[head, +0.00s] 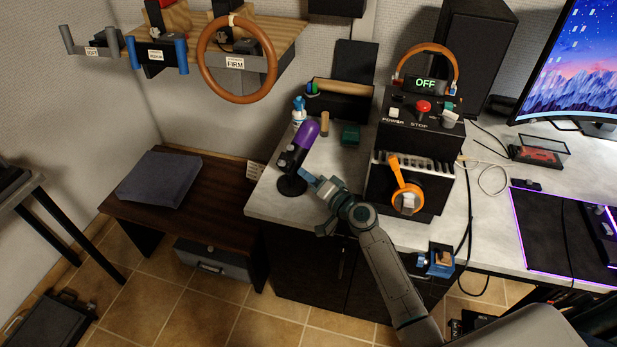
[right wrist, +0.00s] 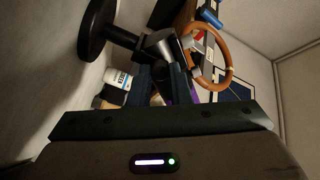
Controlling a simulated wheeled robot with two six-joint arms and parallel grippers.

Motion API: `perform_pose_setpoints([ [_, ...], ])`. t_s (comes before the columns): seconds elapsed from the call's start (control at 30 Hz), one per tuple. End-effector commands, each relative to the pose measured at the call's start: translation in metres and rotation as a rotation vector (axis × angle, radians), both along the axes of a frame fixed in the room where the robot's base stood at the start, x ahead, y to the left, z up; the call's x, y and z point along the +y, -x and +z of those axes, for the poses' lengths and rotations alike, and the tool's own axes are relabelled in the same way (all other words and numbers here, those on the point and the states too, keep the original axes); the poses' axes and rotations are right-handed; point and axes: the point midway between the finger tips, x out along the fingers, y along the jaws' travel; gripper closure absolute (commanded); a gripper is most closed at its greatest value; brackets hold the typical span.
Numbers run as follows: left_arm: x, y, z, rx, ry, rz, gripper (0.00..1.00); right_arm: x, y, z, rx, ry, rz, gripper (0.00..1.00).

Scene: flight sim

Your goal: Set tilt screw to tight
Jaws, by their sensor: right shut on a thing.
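A microphone (head: 304,142) with a purple head stands on a round black base (head: 292,186) at the desk's left front corner and leans to the right. My right gripper (head: 310,180) is at the right side of its stand, low on the mount. In the right wrist view the fingers (right wrist: 164,68) are shut on a small part at the stand's joint (right wrist: 165,44), seemingly the tilt screw. The screw is mostly hidden by the fingers, and no marking on it can be read. My left gripper is not in view.
A black control box (head: 412,180) with an orange lever (head: 402,180) and an "OFF" display stands right of my arm. A white and blue bottle (head: 299,112) is behind the microphone. A steering wheel (head: 237,58) hangs at the wall shelf. A low dark bench (head: 225,215) is to the left.

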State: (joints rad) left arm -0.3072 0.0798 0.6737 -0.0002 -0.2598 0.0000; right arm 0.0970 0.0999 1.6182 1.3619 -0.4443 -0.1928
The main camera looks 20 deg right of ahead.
Motion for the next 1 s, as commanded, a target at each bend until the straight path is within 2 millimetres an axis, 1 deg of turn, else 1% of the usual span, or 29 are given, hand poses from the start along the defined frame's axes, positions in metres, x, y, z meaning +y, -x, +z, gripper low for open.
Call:
perform_pose_setpoints([
  [0.2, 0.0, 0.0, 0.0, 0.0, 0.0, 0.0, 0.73, 0.0, 0.0, 0.0, 0.041, -0.088, 0.0, 1.0],
  [0.43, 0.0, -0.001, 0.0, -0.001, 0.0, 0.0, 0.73, 0.0, 0.0, 0.0, 0.042, -0.091, 0.0, 1.0],
  [0.47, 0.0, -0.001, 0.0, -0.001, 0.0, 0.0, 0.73, 0.0, 0.0, 0.0, 0.042, -0.091, 0.0, 0.81],
  [0.5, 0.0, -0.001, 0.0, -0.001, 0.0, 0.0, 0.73, 0.0, 0.0, 0.0, 0.042, -0.091, 0.0, 0.73],
  [0.57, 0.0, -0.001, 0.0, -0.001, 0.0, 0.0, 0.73, 0.0, 0.0, 0.0, 0.042, -0.091, 0.0, 0.61],
  [0.87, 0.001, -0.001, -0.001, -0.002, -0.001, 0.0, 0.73, -0.001, 0.001, -0.001, 0.042, -0.09, 0.0, 0.6],
  [1.0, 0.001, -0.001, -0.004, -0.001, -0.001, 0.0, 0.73, -0.006, 0.013, -0.003, 0.041, -0.087, -0.001, 0.6],
])
